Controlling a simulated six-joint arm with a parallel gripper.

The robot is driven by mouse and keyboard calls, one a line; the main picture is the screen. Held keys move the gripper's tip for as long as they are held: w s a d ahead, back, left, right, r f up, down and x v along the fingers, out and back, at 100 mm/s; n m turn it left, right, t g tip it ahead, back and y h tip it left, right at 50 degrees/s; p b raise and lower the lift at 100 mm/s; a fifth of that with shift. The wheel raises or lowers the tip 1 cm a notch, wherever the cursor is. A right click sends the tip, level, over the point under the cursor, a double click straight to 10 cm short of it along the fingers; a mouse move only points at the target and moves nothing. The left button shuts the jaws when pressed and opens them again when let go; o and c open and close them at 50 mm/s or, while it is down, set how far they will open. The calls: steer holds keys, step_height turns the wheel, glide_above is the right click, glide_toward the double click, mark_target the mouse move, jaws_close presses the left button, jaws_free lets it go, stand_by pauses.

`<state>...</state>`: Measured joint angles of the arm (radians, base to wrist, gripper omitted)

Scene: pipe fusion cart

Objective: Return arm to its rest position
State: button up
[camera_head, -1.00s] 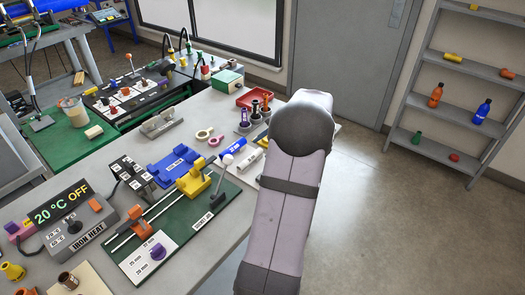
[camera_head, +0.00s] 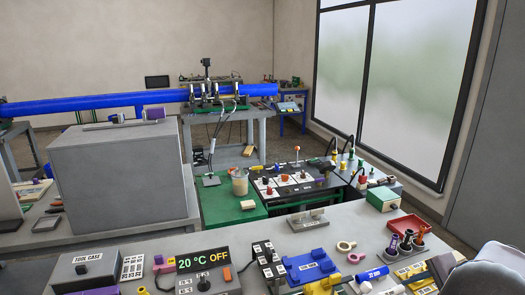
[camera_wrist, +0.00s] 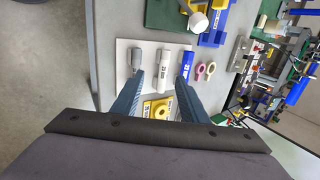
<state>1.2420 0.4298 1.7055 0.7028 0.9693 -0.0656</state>
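My gripper (camera_wrist: 160,76) is open in the wrist view, its two blue-grey fingers apart with nothing visibly held. It points down over a pale mat (camera_wrist: 122,47) on the workbench. A yellow item (camera_wrist: 157,110) lies between the fingers' lower parts, partly hidden. In the head view, only a rounded grey part of my arm (camera_head: 490,270) shows at the lower right, and the gripper cannot be made out clearly.
The workbench holds a blue stand (camera_head: 306,267), tape rings (camera_head: 346,246), a red tray (camera_head: 408,224), a green box (camera_head: 383,199) and the iron heater (camera_head: 209,272) reading 20 °C OFF. Bare floor (camera_wrist: 45,65) shows left of the bench.

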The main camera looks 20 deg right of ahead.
steer(key=s+a+f+n+g+b, duration=0.1)
steer(key=a+f+n+g, duration=0.1)
steer(key=a, duration=0.7)
steer(key=s+a+f+n+g+b, duration=0.1)
steer(key=a+f+n, duration=0.3)
steer(key=a, duration=0.5)
steer(key=a+f+n+g+b, duration=0.3)
steer(key=a+n, duration=0.3)
steer(key=a, duration=0.4)
steer(key=shift+s+a+f+g, duration=0.1)
steer(key=shift+s+f+g, duration=0.1)
steer(key=shift+s+g, duration=0.2)
steer(key=a+n, duration=0.2)
steer(key=a, duration=0.1)
steer(key=s+a+n+p, duration=0.1)
steer(key=a, duration=0.3)
steer(key=s+a+n+p, duration=0.1)
steer(key=a+n, duration=0.1)
steer(key=a, duration=0.1)
steer(key=shift+s+a+r+n, duration=0.2)
steer(key=shift+a+r+n, duration=0.1)
steer(key=shift+a, duration=0.05)
steer(key=shift+s+a+f+p, duration=0.1)
steer(key=shift+s+a+p, duration=0.15)
steer(key=shift+a, duration=0.2)
